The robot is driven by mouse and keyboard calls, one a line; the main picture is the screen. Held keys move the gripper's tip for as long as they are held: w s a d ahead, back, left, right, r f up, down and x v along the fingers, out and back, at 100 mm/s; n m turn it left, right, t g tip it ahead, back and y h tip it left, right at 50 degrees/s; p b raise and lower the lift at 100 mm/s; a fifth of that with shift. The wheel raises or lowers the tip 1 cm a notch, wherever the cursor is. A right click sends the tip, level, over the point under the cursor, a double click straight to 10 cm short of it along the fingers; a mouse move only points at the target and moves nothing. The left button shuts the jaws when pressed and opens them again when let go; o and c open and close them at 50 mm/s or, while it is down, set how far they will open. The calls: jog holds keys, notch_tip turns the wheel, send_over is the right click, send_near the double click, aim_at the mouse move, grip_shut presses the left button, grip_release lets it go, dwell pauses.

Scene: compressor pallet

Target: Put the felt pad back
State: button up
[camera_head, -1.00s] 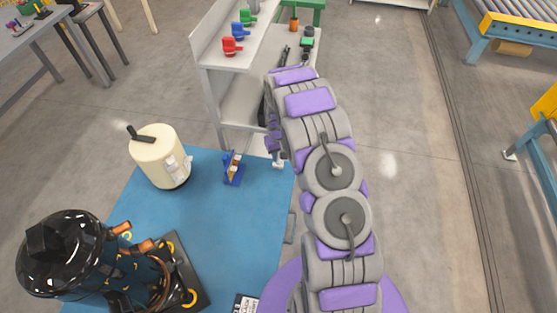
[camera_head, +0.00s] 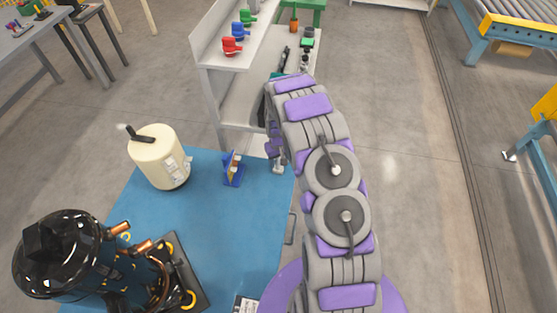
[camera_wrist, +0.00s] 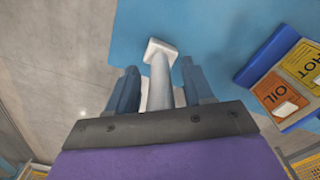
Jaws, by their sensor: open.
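I cannot pick out the felt pad for certain in either view. My gripper (camera_wrist: 160,88) points down over the edge of the blue mat (camera_wrist: 225,30), its two blue-grey fingers apart. A pale piece with a squarish end (camera_wrist: 160,50) shows between the fingers; I cannot tell whether it touches them or what it is. In the head view, the gripper is mostly hidden behind my arm, with a small pale part (camera_head: 279,168) visible below it. A blue stand with OIL and HOT cards (camera_wrist: 285,82) is right of the gripper; it also shows in the head view (camera_head: 233,170).
A cream tank (camera_head: 158,160) and a black compressor (camera_head: 68,255) stand on the blue mat. Behind is a white shelf unit (camera_head: 240,100) with red, blue and green valves (camera_head: 232,47).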

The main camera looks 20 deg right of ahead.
notch_tip(320, 180, up, 11)
jog(key=shift+r+p, duration=0.1)
jog(key=shift+p, duration=0.9)
jog(key=s+a+r, duration=0.3)
jog(key=s+r, duration=0.2)
jog(key=r, duration=0.4)
jog(key=s+a+r, duration=0.2)
jog(key=s+r, duration=0.4)
jog(key=r, duration=0.2)
jog(key=s+a+r, duration=0.2)
jog(key=s+r, duration=0.2)
jog(key=s, duration=0.6)
jog(key=s+a+r+g, duration=0.1)
jog(key=s+a+r, duration=0.1)
jog(key=s, duration=0.8)
jog(key=s+a+r, duration=0.3)
jog(key=s+r, duration=0.2)
jog(key=s, duration=0.5)
jog(key=shift+s+r+g, duration=0.25)
jog(key=shift+r+g, duration=0.05)
jog(key=shift+g, duration=0.1)
